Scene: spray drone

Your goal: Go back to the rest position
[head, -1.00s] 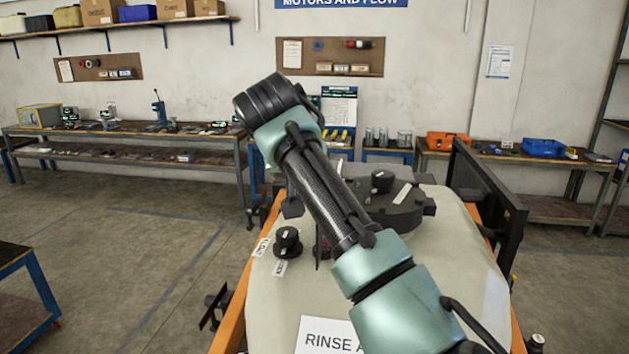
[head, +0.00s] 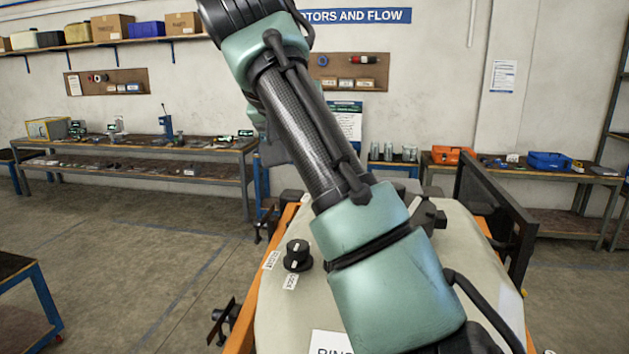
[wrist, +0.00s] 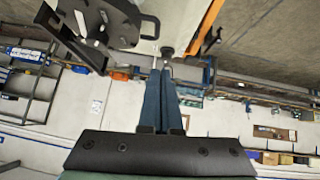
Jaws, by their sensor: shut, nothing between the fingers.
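My gripper (wrist: 163,75) shows in the wrist view as two long blue fingers, closed together and empty. In the head view its fingers cannot be made out; my arm rises across the middle and leaves the top edge. The drone's pale tank (head: 285,325) lies below and behind my arm, with orange rails beside it. A black knob (head: 297,255) with small labels stands on the tank's left side, apart from my arm. In the wrist view a dark round knob (wrist: 167,51) appears beyond the fingertips, with no contact visible. My arm hides much of the tank top.
A long workbench (head: 130,145) with tools runs along the left wall. Another bench (head: 590,175) at the right holds an orange case (head: 453,155) and a blue case (head: 549,161). A black upright frame (head: 492,205) stands at the tank's right.

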